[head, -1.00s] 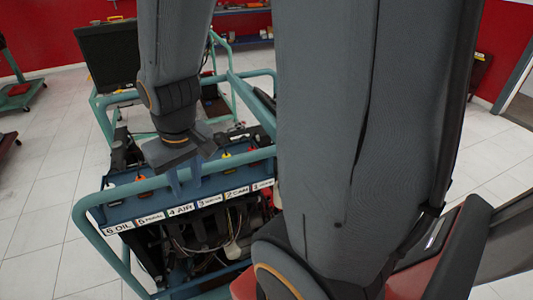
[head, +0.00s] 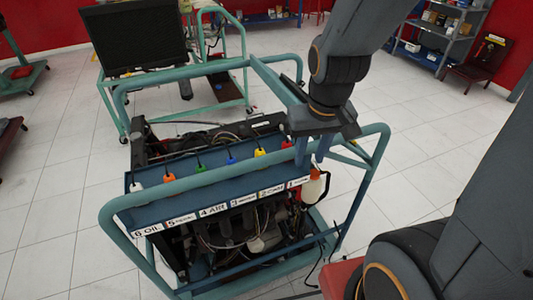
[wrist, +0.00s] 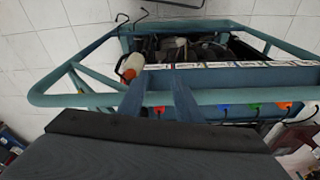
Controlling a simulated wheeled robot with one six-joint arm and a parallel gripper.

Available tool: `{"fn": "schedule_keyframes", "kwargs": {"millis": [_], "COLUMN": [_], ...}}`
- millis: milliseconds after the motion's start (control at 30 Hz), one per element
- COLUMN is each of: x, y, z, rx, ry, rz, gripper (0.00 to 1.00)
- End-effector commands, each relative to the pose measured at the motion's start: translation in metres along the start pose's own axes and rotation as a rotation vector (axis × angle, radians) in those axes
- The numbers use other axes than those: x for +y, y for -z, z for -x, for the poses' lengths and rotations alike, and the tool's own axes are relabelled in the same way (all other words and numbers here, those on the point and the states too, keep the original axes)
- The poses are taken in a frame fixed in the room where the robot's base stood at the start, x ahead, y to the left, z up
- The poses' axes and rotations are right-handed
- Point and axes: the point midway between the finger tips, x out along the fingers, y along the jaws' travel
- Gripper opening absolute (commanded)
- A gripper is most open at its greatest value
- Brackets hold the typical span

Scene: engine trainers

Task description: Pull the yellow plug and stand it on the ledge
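The yellow plug (head: 260,152) stands upright in the row of coloured plugs on the blue panel of the engine trainer, between the blue plug (head: 231,160) and the red plug (head: 286,142). In the wrist view it is mostly hidden behind one of my fingers. The blue ledge (head: 215,184) runs in front of the plugs, above the number labels, and its visible part looks bare. My gripper (head: 310,163) is open and empty, to the right of the yellow plug near the right end of the row. Its two fingers stand apart in the wrist view (wrist: 160,98).
A teal tube frame (head: 372,150) surrounds the trainer, with a front rail (head: 185,186) close to the ledge. Green (head: 200,167), orange (head: 168,177) and white (head: 135,186) plugs stand farther left. A white bottle (head: 313,189) hangs at the right end. Cables run behind the plugs.

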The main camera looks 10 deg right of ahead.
Motion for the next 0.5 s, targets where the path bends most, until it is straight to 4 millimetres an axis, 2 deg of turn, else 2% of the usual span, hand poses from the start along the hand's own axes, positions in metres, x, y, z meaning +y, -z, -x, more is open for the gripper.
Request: {"fn": "schedule_keyframes", "kwargs": {"millis": [67,133,167,267,500], "x": [0.0,0.0,-0.001,-0.01,-0.058], "y": [0.0,0.001,0.003,0.022,0.083], "z": [0.0,0.0,0.0,0.0,-0.013], "rx": [0.0,0.0,0.0,-0.008,-0.099], "ry": [0.0,0.0,0.001,0.007,0.019], "rz": [0.0,0.001,0.003,0.02,0.119], "gripper": [0.31,0.41,0.41,0.41,0.41]}}
